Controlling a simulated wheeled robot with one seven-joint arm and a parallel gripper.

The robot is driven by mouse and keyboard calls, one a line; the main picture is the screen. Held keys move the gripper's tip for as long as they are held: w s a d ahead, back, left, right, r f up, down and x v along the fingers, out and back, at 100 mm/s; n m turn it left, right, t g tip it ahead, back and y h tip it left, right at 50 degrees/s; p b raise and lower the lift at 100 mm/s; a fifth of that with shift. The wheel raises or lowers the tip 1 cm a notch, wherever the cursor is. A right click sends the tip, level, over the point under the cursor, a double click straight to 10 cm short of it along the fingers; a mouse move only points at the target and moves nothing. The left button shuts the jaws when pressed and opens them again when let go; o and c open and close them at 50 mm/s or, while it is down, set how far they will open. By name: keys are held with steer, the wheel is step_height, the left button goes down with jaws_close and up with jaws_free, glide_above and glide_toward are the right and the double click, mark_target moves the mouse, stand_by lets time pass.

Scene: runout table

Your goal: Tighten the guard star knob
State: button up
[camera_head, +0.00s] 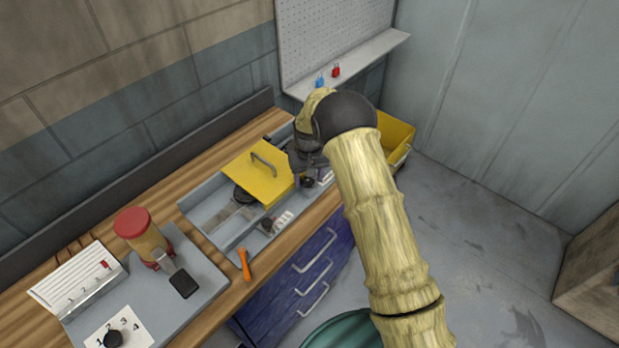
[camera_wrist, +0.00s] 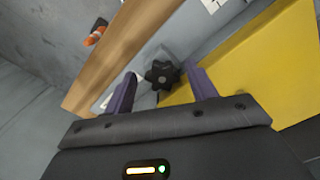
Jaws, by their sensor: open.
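The black star knob (camera_wrist: 162,74) shows in the wrist view between my two fingertips, with its lobed head facing me. My gripper (camera_wrist: 160,82) is open, with one purple-grey finger on each side of the knob; I cannot tell whether either touches it. In the head view my gripper (camera_head: 306,163) is over the right part of the grey runout tray, beside the yellow guard (camera_head: 258,178) with its handle. A small dark knob (camera_head: 307,181) shows just below the gripper there. The yellow panel (camera_wrist: 262,70) fills the right of the wrist view.
A yellow bin (camera_head: 396,135) stands behind my arm. An orange-handled tool (camera_head: 244,264) lies at the bench's front edge. A red-topped post (camera_head: 140,232) and a numbered dial (camera_head: 113,338) are at left. Blue drawers (camera_head: 300,280) are below the bench.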

mark_target(309, 181)
steer(key=r+p, duration=0.1)
steer(key=r, duration=0.1)
steer(key=r+p, duration=0.1)
steer(key=r, duration=0.1)
steer(key=r+p, duration=0.1)
steer(key=r, duration=0.2)
steer(key=shift+w, duration=0.3)
steer(key=shift+r, duration=0.15)
steer(key=shift+s+a+r, duration=0.1)
steer(key=shift+s+r, duration=0.05)
steer(key=shift+s, duration=0.15)
steer(key=shift+w, duration=0.1)
steer(key=shift+w+r+n+b, duration=0.1)
steer(key=shift+n+b, duration=0.2)
step_height(309, 181, up, 9)
steer(key=n+b, duration=0.5)
steer(key=b, duration=0.1)
steer(key=shift+w+n+b, duration=0.25)
steer(key=shift+n+b, duration=0.05)
steer(key=shift+b, duration=0.05)
steer(key=shift+a, duration=0.1)
